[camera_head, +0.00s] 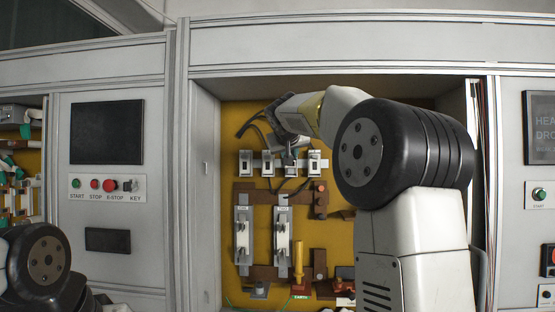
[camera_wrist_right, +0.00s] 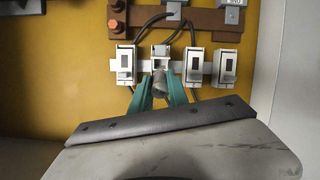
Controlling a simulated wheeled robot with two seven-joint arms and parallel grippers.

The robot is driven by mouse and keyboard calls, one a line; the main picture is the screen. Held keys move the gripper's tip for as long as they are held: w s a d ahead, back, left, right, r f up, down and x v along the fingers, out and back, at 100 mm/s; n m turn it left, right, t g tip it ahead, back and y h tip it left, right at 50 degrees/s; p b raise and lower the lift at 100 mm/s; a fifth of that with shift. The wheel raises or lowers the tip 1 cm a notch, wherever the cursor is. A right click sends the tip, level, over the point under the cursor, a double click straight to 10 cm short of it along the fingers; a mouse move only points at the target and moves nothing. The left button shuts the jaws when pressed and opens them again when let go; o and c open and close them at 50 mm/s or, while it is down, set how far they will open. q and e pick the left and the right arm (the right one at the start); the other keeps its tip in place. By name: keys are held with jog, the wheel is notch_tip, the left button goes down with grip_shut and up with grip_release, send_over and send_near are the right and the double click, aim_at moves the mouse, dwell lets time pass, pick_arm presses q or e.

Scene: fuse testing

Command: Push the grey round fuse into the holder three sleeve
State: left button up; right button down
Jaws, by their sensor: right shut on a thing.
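The grey round fuse (camera_wrist_right: 160,84) is between the teal fingertips of my right gripper (camera_wrist_right: 160,90), which is shut on it. Its far end is right at the white sleeve of holder three (camera_wrist_right: 160,65), the second holder from the left in the right wrist view. I cannot tell how deep it sits in the sleeve. In the head view my right gripper (camera_head: 289,155) reaches down from above to the third holder of the row, largely covering it; the fuse is not clear there. My left gripper is out of view; only part of my left arm shows at lower left.
Neighbouring white holders (camera_wrist_right: 124,65) and (camera_wrist_right: 193,66) stand close on both sides. Black cables (camera_wrist_right: 150,24) loop near the row. Below in the head view are brown blocks, long white fuse units (camera_head: 242,235) and a yellow post (camera_head: 298,262). Cabinet walls enclose the yellow panel.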

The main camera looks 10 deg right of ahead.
jog(key=shift+x, duration=2.85)
